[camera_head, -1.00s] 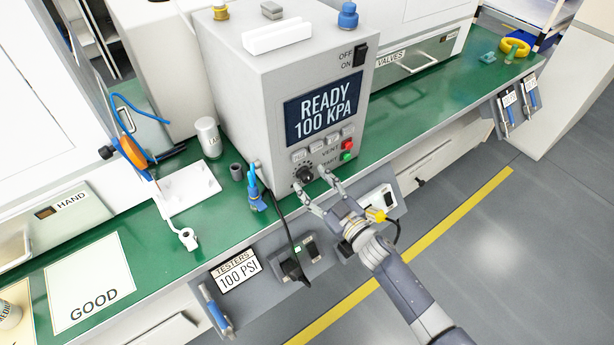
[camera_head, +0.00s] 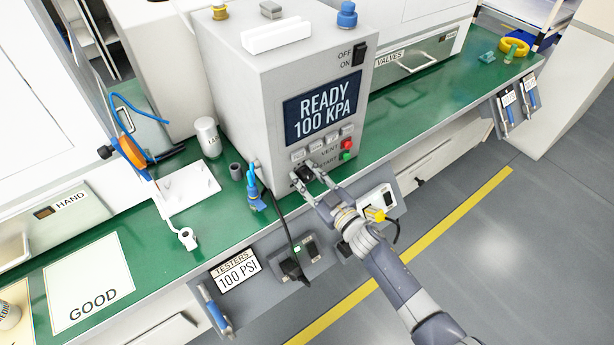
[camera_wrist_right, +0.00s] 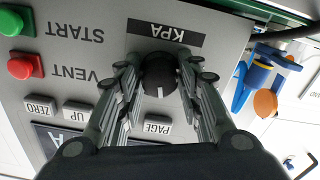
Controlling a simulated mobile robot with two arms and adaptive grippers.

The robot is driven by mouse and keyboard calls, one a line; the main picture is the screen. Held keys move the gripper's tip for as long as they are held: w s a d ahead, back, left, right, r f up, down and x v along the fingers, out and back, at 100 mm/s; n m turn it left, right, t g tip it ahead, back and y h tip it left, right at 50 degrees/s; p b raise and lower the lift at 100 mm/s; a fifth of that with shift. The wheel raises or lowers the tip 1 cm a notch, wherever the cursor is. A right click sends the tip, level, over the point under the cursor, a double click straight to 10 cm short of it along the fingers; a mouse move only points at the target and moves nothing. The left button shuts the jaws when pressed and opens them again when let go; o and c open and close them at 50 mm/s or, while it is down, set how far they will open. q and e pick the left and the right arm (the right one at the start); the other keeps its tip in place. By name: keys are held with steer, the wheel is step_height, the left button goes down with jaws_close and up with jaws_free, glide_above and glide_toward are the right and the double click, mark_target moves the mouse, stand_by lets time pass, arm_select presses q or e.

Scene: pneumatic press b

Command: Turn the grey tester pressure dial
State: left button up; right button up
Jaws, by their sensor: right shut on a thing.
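The grey tester (camera_head: 285,80) stands on the green bench, and its screen (camera_head: 323,108) reads "READY 100 KPA". Its black pressure dial (camera_head: 304,173) sits low on the front panel, partly hidden by my fingers. In the right wrist view the dial (camera_wrist_right: 159,74) lies between my fingertips, under the upside-down "KPA" label, with a white mark on its face. My right gripper (camera_head: 308,176) is shut on the dial, one finger on each side; it also shows in the right wrist view (camera_wrist_right: 159,80). My left gripper is not in view.
A green START button (camera_head: 346,155) and red VENT button (camera_head: 347,144) are close to the right of the dial. A blue fitting with a hose (camera_head: 255,190) is close to the left. A white tray (camera_head: 186,188) lies further left. The floor at right is clear.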

steer(key=shift+n, duration=0.3)
steer(key=shift+f+n+b, duration=0.1)
steer(key=shift+n+b, duration=0.8)
steer(key=shift+n, duration=1.7)
steer(key=o, duration=1.1)
steer(key=shift+c, duration=0.2)
steer(key=v, duration=1.2)
